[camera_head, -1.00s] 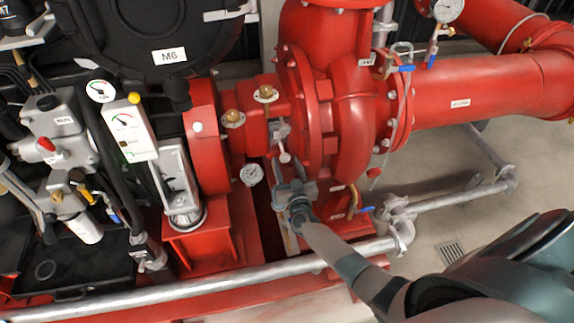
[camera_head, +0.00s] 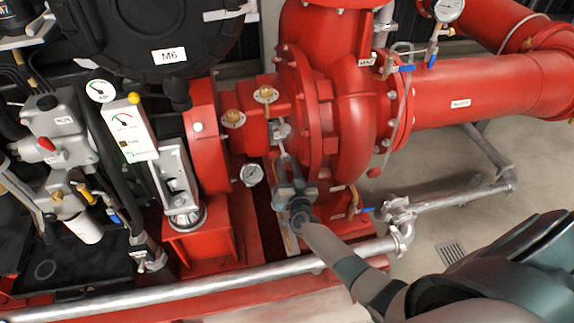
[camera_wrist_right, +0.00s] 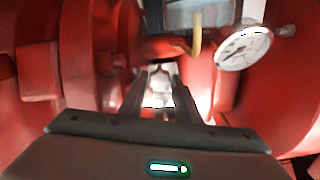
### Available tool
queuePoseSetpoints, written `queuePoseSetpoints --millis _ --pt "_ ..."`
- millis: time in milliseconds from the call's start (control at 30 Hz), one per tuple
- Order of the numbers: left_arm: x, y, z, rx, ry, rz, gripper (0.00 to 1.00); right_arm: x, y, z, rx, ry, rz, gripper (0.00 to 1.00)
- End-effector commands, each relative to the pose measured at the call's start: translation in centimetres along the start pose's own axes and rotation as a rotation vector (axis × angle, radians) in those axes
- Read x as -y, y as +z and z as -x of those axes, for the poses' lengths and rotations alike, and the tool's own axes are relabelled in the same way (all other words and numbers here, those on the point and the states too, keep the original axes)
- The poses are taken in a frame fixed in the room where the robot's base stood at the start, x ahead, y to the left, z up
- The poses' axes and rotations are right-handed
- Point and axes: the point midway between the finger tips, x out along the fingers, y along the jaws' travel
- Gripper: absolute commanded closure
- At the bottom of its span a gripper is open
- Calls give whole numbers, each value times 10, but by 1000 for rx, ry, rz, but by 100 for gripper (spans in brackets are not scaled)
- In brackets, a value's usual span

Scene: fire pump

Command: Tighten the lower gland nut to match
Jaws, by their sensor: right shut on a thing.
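A silver gland fitting (camera_head: 280,131) sits on the red shaft housing between the red bearing drum and the pump casing. A thin silver spanner-like handle (camera_head: 284,152) hangs from it towards my right gripper. My right gripper (camera_head: 288,172) comes from below right, its dark fingers around the lower end of this handle. In the right wrist view, the two fingers (camera_wrist_right: 161,98) close from both sides on a pale metal piece (camera_wrist_right: 160,82). The lower gland nut cannot be told apart from the fitting. My left gripper is not in view.
A small dial gauge (camera_head: 251,175) stands just left of the gripper; it is close in the wrist view (camera_wrist_right: 243,46). The red pump casing (camera_head: 345,120) is close on the right. A grey pipe (camera_head: 200,285) crosses in front, below the forearm.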

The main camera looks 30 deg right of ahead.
Motion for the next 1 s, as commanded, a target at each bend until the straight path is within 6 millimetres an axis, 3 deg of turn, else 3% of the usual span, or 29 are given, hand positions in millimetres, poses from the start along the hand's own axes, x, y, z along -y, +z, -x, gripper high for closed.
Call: queuePoseSetpoints --millis 500,1000 --pt "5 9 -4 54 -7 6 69 0 1 0 -1 1 -451 93" --pt "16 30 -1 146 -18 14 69 0 1 0 -1 1 -831 93"
